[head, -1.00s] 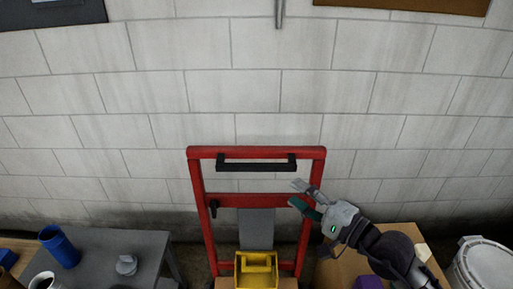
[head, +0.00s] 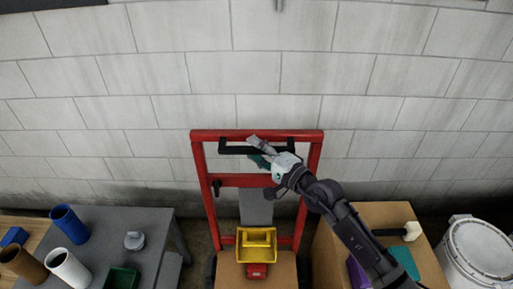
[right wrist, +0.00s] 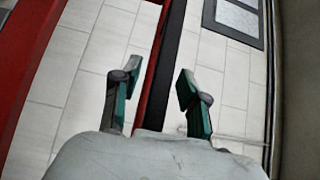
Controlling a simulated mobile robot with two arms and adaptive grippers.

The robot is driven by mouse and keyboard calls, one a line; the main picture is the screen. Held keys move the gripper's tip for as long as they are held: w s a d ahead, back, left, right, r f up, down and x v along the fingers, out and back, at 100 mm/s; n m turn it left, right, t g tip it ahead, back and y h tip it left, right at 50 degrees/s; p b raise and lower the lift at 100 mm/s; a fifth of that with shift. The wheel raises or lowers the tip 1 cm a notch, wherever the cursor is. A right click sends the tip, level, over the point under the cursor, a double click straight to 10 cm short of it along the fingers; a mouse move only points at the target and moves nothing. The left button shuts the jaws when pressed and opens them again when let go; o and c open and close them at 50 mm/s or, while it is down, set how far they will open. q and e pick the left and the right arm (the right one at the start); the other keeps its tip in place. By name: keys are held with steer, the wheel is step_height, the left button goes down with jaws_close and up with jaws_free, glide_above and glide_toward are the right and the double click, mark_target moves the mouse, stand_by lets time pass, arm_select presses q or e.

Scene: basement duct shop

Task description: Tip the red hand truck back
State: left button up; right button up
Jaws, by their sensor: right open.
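The red hand truck (head: 203,190) stands upright against the block wall, with a black grip bar (head: 236,150) just under its top rail. My right gripper (head: 257,148) is at the right half of this bar, open. In the right wrist view the dark bar (right wrist: 168,60) runs between the two spread fingers (right wrist: 157,92), with a red rail alongside; I cannot tell whether a finger touches it. A yellow bin (head: 257,258) sits on a cardboard box on the hand truck. My left gripper is not in view.
At the right stand a cardboard box (head: 385,213) with a mallet and a white bucket (head: 485,252).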

steer(key=shift+c, duration=0.4)
jaws_close()
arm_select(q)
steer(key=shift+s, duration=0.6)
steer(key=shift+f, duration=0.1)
